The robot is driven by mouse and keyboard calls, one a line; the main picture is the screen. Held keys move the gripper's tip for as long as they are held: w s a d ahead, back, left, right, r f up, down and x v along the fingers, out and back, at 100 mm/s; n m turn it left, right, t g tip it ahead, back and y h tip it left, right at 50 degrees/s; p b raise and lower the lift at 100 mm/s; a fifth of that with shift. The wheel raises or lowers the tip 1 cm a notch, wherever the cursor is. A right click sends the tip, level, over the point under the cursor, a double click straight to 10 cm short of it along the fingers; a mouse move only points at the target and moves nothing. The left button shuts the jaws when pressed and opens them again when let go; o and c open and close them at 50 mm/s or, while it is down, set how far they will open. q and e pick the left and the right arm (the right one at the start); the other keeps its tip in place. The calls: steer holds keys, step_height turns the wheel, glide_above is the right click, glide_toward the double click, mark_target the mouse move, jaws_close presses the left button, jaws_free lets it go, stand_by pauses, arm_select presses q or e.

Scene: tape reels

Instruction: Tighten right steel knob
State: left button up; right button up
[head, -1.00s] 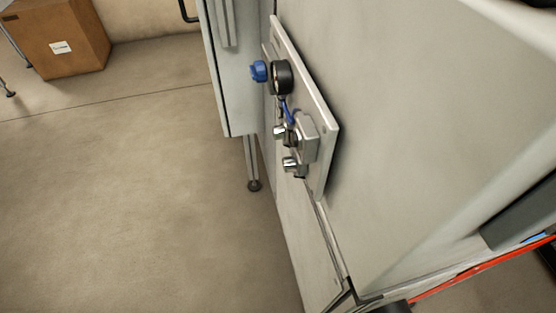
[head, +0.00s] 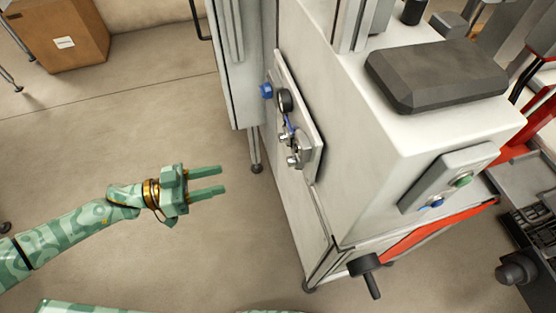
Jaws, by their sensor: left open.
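Two small steel knobs show on a grey panel (head: 312,133) on the side of the white machine. The upper steel knob (head: 283,138) and the lower steel knob (head: 292,161) sit below a black round gauge (head: 285,101) and a blue knob (head: 266,90). From this angle I cannot tell which one is the right one. My left gripper (head: 223,178) is open and empty, over the floor to the left of the panel. Its two fingers point right toward the machine, apart from the knobs. My right gripper is not in view.
The white machine (head: 400,150) fills the right, with a dark block (head: 435,75) on top and a black crank handle (head: 368,270) low in front. A cardboard box (head: 62,40) stands far left. The floor between gripper and machine is clear.

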mark_target(288, 162)
arm_select(q)
steer(key=b+x, duration=0.2)
steer(key=x, duration=1.3)
steer(key=shift+w+d, duration=0.15)
steer(key=shift+d, duration=0.2)
jaws_close()
